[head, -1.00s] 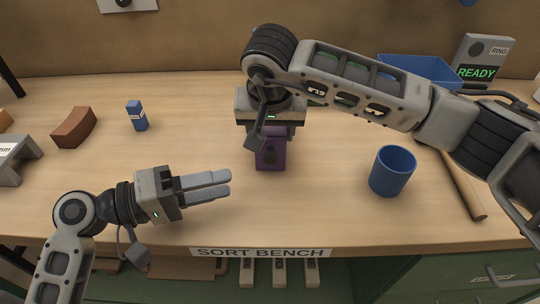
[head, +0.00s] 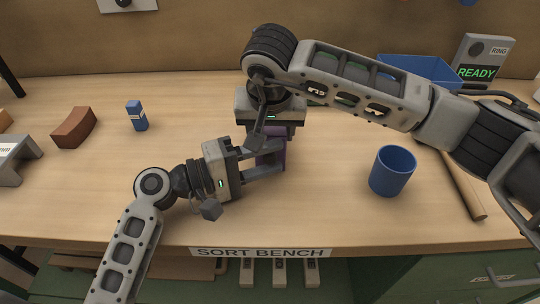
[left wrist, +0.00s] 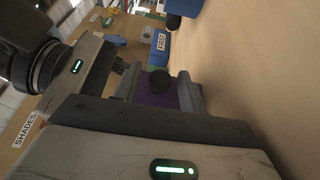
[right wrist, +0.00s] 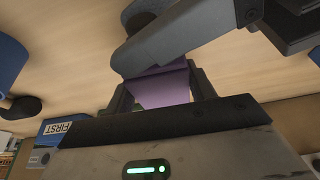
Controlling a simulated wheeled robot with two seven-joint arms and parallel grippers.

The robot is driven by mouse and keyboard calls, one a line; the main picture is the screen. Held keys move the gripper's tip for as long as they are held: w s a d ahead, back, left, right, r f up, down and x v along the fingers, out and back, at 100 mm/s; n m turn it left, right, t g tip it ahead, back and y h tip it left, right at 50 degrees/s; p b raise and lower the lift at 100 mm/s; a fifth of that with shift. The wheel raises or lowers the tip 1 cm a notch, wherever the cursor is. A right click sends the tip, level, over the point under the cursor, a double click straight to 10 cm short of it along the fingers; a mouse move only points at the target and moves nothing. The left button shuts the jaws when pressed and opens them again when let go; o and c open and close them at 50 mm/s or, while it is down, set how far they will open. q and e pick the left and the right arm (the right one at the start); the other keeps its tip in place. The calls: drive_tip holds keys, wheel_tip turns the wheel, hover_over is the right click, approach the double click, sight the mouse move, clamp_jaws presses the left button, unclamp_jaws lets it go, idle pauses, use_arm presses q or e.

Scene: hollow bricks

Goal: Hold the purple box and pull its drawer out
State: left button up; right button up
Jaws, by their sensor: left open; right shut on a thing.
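The purple box (head: 268,160) stands on the bench in the middle, partly covered by both grippers. My right gripper (head: 270,128) comes down on it from above; in the right wrist view its fingers are shut on the purple box (right wrist: 160,86). In the left wrist view a dark round knob (left wrist: 160,82) shows on the purple face. My left gripper (head: 275,157) is open and level in front of the box, with its fingers on either side of the knob. I cannot tell whether the fingers touch it. No drawer gap is visible.
A blue cup (head: 392,172) and a wooden rod (head: 465,185) are on the right. A blue bin (head: 420,70) and a READY sign (head: 480,62) are behind.

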use_arm(q)
drive_tip(key=shift+w+d, duration=0.1)
drive_tip(key=shift+d, duration=0.25)
clamp_jaws()
drive_tip(key=s, duration=1)
drive_tip(key=shift+s+a+f, duration=0.1)
drive_tip(key=shift+s+a, duration=0.05)
drive_tip(key=shift+a, duration=0.05)
drive_tip(key=shift+s, duration=0.35)
use_arm(e)
drive_tip(key=shift+w+d, duration=0.1)
use_arm(q)
unclamp_jaws()
